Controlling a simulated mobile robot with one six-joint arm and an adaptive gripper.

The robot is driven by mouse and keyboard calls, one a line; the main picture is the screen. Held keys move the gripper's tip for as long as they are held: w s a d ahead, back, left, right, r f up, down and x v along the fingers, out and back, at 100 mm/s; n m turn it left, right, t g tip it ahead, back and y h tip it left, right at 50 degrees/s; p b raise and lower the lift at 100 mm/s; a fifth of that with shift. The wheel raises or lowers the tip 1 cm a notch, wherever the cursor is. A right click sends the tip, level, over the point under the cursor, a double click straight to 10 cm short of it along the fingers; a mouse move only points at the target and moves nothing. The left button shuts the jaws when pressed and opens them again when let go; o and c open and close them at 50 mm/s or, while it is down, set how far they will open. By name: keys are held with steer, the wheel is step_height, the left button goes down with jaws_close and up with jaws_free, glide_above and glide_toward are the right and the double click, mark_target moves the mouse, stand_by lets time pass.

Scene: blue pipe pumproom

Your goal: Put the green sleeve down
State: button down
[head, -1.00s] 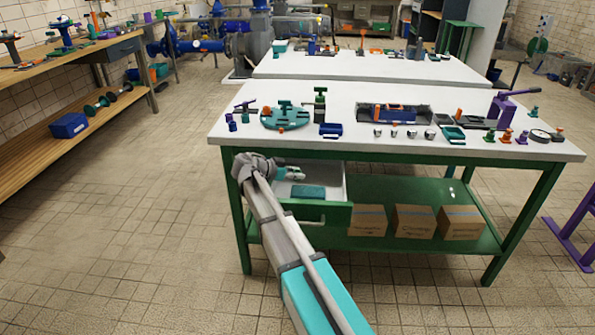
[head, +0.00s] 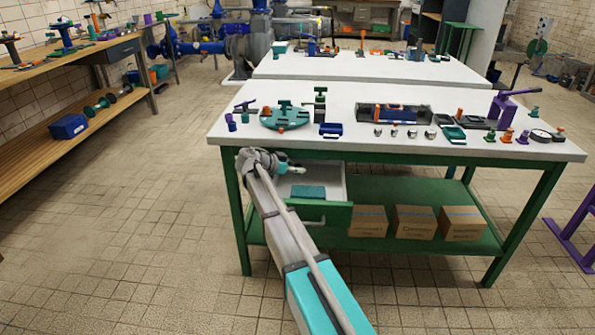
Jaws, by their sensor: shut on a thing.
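My gripper (head: 293,169) is at the end of my arm, over the open drawer at the left of the near workbench. It is shut on the green sleeve, which is too small and too covered by the fingers to make out clearly. The open drawer (head: 338,213) has a green front and a pale inside. A flat teal piece (head: 308,192) lies in it, below and a little right of my gripper. From here I cannot tell how high my gripper is above the drawer floor.
Cardboard boxes (head: 415,222) stand on the lower shelf. The floor left of the bench is clear.

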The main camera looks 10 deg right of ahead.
steer(key=shift+f, duration=0.2)
steer(key=shift+f, duration=0.2)
steer(key=shift+s+b, duration=0.1)
steer(key=shift+b, duration=0.2)
steer(key=shift+s+f+b, duration=0.15)
steer(key=shift+s+b, duration=0.05)
steer(key=shift+b, duration=0.15)
steer(key=shift+c, duration=1.8)
jaws_free()
steer(key=shift+s+d, duration=0.1)
steer(key=shift+r+p, duration=0.2)
steer(key=shift+p, duration=0.1)
